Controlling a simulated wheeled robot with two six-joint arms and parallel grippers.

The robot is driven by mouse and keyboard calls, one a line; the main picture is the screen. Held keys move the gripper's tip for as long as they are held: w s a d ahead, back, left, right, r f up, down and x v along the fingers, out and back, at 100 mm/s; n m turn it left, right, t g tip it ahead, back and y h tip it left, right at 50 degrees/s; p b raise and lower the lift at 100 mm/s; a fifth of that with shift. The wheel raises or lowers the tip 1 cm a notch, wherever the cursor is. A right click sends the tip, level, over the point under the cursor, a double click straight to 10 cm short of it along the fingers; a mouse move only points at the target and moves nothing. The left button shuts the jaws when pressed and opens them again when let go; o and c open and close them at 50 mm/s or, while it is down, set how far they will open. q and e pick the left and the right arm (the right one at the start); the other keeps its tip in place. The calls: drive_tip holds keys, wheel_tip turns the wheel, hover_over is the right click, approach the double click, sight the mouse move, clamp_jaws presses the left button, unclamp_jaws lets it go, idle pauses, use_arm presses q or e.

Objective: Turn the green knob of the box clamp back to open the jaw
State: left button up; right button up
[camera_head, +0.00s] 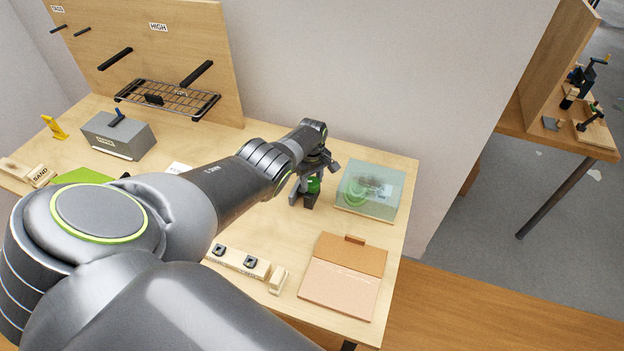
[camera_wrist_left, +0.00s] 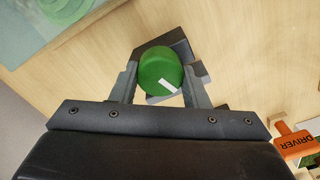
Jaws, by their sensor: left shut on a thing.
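The green knob (camera_wrist_left: 160,72) with a white mark sits on top of the dark box clamp (camera_wrist_left: 172,46) in the left wrist view. My left gripper (camera_wrist_left: 160,78) has one finger on each side of the knob and is shut on it. In the head view the knob (camera_head: 313,184) shows between the fingers of my left gripper (camera_head: 312,182), above the dark clamp body (camera_head: 310,201) on the table. The clamp's jaw is mostly hidden, so its opening cannot be told. My right gripper is in neither view.
A translucent box (camera_head: 370,190) stands just right of the clamp. A brown board (camera_head: 340,284) and a wooden block with dark fittings (camera_head: 238,262) lie nearer the front. A grey box (camera_head: 118,135) is at the left. An orange driver (camera_wrist_left: 294,143) shows in the wrist view.

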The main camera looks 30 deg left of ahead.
sight(312, 181)
use_arm(q)
drive_tip(key=shift+n, duration=0.3)
drive_tip(key=o, duration=1)
drive_tip(key=shift+c, duration=0.2)
wheel_tip(312, 181, up, 6)
drive_tip(key=p, duration=0.4)
drive_tip(key=shift+r, duration=0.35)
wheel_tip(312, 181, up, 11)
drive_tip(key=shift+f, duration=0.15)
